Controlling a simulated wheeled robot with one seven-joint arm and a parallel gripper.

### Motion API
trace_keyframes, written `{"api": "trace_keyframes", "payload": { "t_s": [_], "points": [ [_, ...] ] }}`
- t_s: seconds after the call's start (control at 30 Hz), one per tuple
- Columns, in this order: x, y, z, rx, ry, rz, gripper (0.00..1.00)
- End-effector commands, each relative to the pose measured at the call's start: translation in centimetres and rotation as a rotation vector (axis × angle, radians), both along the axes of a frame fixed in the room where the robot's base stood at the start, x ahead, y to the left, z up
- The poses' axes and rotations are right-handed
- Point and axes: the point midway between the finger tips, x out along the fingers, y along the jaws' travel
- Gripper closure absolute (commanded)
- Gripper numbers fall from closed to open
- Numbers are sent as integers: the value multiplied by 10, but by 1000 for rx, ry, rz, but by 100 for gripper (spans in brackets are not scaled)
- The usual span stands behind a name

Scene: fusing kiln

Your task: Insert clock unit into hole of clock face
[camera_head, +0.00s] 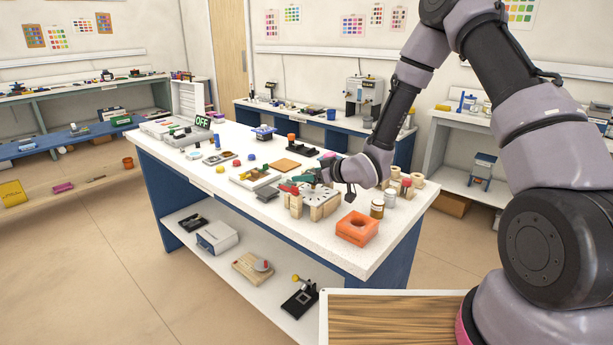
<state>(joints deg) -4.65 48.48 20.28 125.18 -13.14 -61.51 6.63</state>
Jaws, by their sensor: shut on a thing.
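A pale disc that looks like the clock face (319,190) lies on several upright wooden blocks near the right front of the white table. My gripper (331,176) is at the end of the arm, close to the right rear side of this disc. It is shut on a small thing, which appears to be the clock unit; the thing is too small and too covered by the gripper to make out. I cannot tell whether it touches the disc. The hole in the disc is too small to see clearly.
An orange block with a round hole (357,229) stands at the table's front right. Small jars (377,208) and wooden pieces stand right of my gripper. A red and teal tool (290,188) and a dark pad (267,194) lie left.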

Motion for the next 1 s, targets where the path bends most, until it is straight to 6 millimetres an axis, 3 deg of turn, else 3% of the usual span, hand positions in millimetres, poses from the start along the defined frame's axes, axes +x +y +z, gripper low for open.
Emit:
{"api": "trace_keyframes", "payload": {
  "t_s": [1.0],
  "points": [
    [0, 0, -23, 1, -1, 0, 91]
  ]
}}
